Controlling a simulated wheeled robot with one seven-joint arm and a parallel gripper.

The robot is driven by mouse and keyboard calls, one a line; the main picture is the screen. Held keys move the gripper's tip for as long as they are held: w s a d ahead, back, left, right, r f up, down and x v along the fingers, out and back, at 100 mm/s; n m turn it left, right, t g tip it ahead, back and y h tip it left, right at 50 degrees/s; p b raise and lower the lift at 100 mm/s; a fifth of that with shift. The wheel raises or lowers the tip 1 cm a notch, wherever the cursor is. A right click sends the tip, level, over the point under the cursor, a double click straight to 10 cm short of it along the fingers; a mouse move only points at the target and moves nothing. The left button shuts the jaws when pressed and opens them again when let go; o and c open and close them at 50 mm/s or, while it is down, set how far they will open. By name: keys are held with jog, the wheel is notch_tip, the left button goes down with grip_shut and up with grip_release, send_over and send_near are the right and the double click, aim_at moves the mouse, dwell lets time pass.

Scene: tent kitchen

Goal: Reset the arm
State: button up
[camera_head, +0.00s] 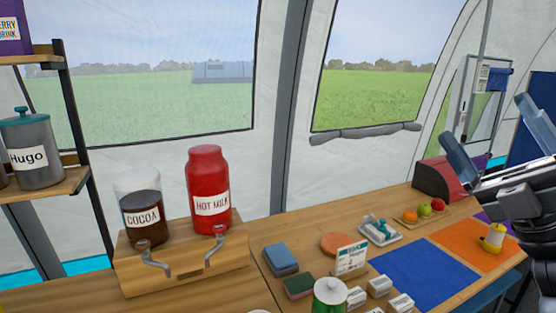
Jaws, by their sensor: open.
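My gripper (484,118) is at the right edge of the head view, raised above the right end of the wooden counter (330,222). Its two blue-grey fingers point up and to the left. They are spread wide apart with nothing between them, so it is open and empty. Dark parts of my arm run off the right edge, and the rest of the arm is out of view.
A cocoa dispenser (146,222) and a red hot milk dispenser (208,185) stand on a wooden stand at left. A blue mat (425,275), an orange mat (475,245) and a yellow-and-white item (492,238) lie below my gripper. A dark red box (437,180) stands behind.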

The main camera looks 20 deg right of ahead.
jog(key=s+a+f+m+h, duration=0.5)
jog(key=f+m+h, duration=0.4)
jog(key=m, duration=0.3)
jog(key=s+a+f+m+h, duration=0.4)
jog(key=a+f+m+h, duration=0.2)
jog(key=f+m+h, duration=0.35)
jog(key=s+a+f+m+g+y, duration=0.2)
jog(key=s+f, duration=0.4)
jog(key=s, duration=0.3)
jog(key=s+a+f+m+g+y, duration=0.1)
jog(key=s+a+f+m+g, duration=0.2)
jog(key=s+f+g, duration=0.3)
jog(key=s+m, duration=0.1)
jog(key=s, duration=0.2)
jog(key=shift+s+f+g+y, duration=0.15)
jog(key=shift+f+g+y, duration=0.2)
jog(key=shift+g, duration=0.05)
jog(key=shift+a, duration=0.1)
